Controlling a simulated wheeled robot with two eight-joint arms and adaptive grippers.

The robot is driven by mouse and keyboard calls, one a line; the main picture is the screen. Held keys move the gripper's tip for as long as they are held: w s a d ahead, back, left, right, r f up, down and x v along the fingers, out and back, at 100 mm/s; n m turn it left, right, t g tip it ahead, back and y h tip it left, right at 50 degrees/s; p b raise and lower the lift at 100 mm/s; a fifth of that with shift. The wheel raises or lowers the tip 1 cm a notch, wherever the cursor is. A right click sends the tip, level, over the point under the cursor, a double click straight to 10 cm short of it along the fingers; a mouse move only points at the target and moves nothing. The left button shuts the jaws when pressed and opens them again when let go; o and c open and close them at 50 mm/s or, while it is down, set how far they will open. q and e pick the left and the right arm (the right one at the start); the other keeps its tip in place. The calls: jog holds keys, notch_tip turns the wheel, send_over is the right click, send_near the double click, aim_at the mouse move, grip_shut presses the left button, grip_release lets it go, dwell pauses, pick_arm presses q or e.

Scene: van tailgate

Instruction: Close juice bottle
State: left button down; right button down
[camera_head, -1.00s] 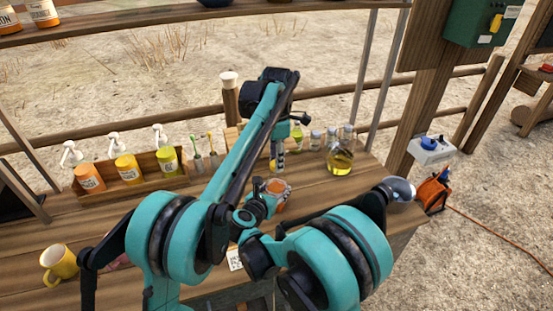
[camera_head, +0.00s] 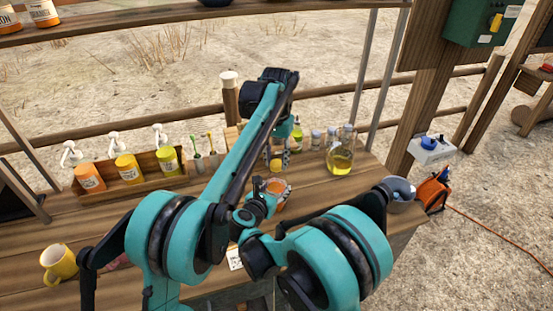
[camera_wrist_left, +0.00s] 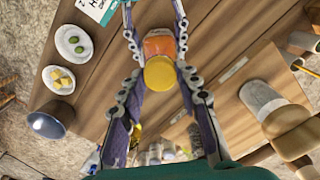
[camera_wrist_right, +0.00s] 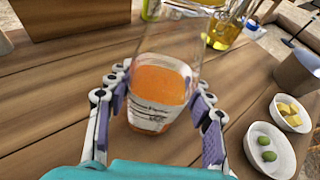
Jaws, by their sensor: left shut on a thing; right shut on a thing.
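The juice bottle (camera_head: 277,187) is clear with orange juice inside and stands at the workbench's middle. In the right wrist view the bottle (camera_wrist_right: 158,95) sits between the fingers of my right gripper (camera_wrist_right: 160,98), which is shut on its body. Its top runs out of that frame. My left gripper (camera_wrist_left: 159,74) is shut on a round yellow cap (camera_wrist_left: 160,72), which lies over the bottle (camera_wrist_left: 159,43) in the left wrist view. In the head view the cap (camera_head: 276,165) shows just above the bottle. Whether cap and bottle touch cannot be told.
A flask of yellow liquid (camera_head: 340,162) and a green bottle (camera_head: 297,138) stand behind to the right. Pump bottles in a wooden rack (camera_head: 145,180) are at the left, with a yellow mug (camera_head: 59,263) in front. Two small dishes (camera_wrist_right: 268,148) (camera_wrist_right: 290,112) lie beside the bottle.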

pick_arm(q)
jog(key=m, duration=0.7)
jog(key=shift+m, duration=0.4)
jog(key=m, duration=0.7)
jog(key=c, duration=1)
grip_release()
notch_tip(320, 180, up, 12)
